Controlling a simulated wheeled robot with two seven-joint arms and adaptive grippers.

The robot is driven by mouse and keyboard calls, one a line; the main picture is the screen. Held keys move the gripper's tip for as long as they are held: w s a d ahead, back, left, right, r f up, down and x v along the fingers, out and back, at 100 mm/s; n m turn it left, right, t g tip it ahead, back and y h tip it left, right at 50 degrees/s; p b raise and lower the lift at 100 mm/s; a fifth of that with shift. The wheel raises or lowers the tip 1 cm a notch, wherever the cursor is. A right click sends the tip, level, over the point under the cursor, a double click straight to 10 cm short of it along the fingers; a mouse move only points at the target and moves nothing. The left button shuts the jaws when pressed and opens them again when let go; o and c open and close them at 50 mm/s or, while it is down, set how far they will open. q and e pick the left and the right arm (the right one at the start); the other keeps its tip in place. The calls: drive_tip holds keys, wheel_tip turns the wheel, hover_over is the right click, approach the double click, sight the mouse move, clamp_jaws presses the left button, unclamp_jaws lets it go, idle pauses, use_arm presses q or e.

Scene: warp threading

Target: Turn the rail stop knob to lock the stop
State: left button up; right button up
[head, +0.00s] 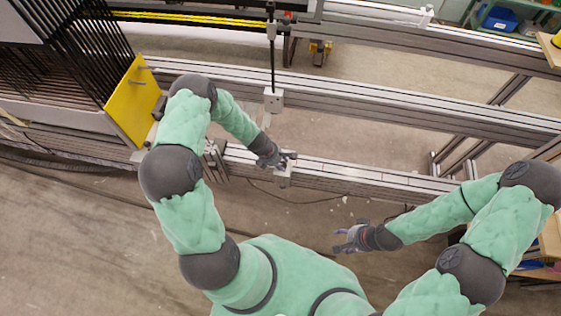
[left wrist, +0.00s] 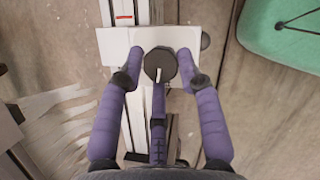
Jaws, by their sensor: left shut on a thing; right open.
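The rail stop knob (left wrist: 160,65) is a dark round knob with a white pointer mark, on a pale stop block (left wrist: 112,48) in the left wrist view. In the head view the stop block (head: 283,178) sits on the near aluminium rail (head: 350,176). My left gripper (left wrist: 161,62) has its purple fingers on both sides of the knob and is shut on it. In the head view my left gripper (head: 286,161) is just above the block and the knob is mostly hidden. My right gripper (head: 345,240) is open and empty, off the near side of the rail.
A yellow panel (head: 133,103) with a rack of dark plates (head: 70,55) stands at the left. A second rail (head: 370,92) runs behind, with another block (head: 273,99) and an upright rod. Bare concrete floor shows between the rails.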

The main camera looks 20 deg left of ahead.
use_arm(q)
drive_tip(key=m+p, duration=0.1)
drive_tip(key=p, duration=0.1)
drive_tip(key=m+g+p, duration=0.1)
drive_tip(key=m+p, duration=0.1)
drive_tip(key=p, duration=0.1)
drive_tip(key=shift+r, duration=0.25)
drive_tip(key=shift+w+f+m+g+h+p, duration=0.15)
drive_tip(key=shift+m+g+h+p, duration=0.2)
drive_tip(key=shift+m+p, duration=0.5)
drive_tip(key=shift+m, duration=0.45)
drive_tip(key=shift+f+m+g+b, duration=0.15)
drive_tip(key=shift+m+g+b, duration=0.15)
drive_tip(key=shift+m+g, duration=0.45)
drive_tip(key=m+b, duration=0.1)
drive_tip(key=m, duration=0.2)
drive_tip(key=shift+w+f+g+b, duration=0.1)
drive_tip(key=shift+g+b, duration=0.2)
drive_tip(key=shift+b, duration=0.05)
drive_tip(key=m+g+b, duration=0.1)
drive_tip(key=m+b, duration=0.1)
drive_tip(key=m, duration=0.2)
drive_tip(key=shift+g, duration=0.3)
drive_tip(key=shift+m+y+b, duration=0.45)
drive_tip(key=shift+m+b, duration=0.1)
drive_tip(key=shift+m, duration=0.3)
drive_tip(key=shift+g, duration=0.3)
